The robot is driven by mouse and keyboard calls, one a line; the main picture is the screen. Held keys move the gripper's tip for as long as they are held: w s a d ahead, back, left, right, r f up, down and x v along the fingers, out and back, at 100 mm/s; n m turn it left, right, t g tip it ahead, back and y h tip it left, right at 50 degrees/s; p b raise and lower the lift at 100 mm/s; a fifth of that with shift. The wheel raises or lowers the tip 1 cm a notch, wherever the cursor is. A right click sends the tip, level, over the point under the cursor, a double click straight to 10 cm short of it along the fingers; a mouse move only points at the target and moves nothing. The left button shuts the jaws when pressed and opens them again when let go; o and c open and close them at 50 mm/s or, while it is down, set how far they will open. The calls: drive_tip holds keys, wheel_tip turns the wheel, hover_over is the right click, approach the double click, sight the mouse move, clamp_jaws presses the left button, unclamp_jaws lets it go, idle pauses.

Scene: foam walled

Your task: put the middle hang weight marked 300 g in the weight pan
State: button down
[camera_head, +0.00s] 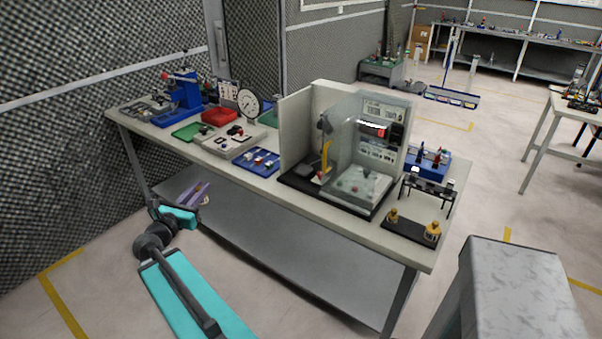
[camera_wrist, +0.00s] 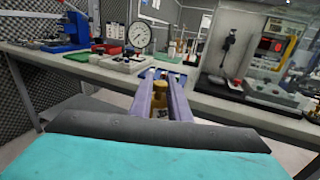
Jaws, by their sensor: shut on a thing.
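My gripper (camera_head: 200,190) is off the table's front edge at the left in the head view, below the tabletop. Its purple fingers also show in the wrist view (camera_wrist: 162,82), shut on a brass weight (camera_wrist: 160,88). The fingers partly hide the weight, and its marking cannot be read. Two brass weights, one at left (camera_head: 393,215) and one at right (camera_head: 432,231), stand at the ends of a black base (camera_head: 411,229) on the table's near right corner, with a bare gap between them. I cannot clearly pick out the weight pan.
The long table (camera_head: 330,222) also holds a walled rig with a clear panel and red display (camera_head: 373,129), a blue tray (camera_head: 257,161), a round dial (camera_head: 248,103) and a blue press (camera_head: 185,90). A grey block (camera_head: 520,260) stands at front right. Floor in front is open.

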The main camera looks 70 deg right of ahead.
drive_tip(key=s+d+m+g, duration=0.1)
drive_tip(key=s+d+g, duration=0.2)
drive_tip(key=s+d, duration=0.5)
drive_tip(key=s+d+r+m+g, duration=0.1)
drive_tip(key=s+d+m+g, duration=0.1)
drive_tip(key=s+d, duration=0.7)
drive_tip(key=s, duration=0.4)
drive_tip(key=shift+s+d+r+m+g+y, duration=0.15)
drive_tip(key=shift+s+m+g+y, duration=0.15)
drive_tip(key=shift+s+g, duration=0.1)
drive_tip(key=w+p+x, duration=0.1)
drive_tip(key=x, duration=0.3)
drive_tip(key=w+f+p+x, duration=0.1)
drive_tip(key=x, duration=0.4)
drive_tip(key=w+x, duration=0.1)
drive_tip(key=x, duration=0.4)
drive_tip(key=shift+d+f+p, duration=0.15)
drive_tip(key=shift+d+p, duration=0.25)
drive_tip(key=shift+d, duration=0.4)
drive_tip(key=shift+d, duration=0.1)
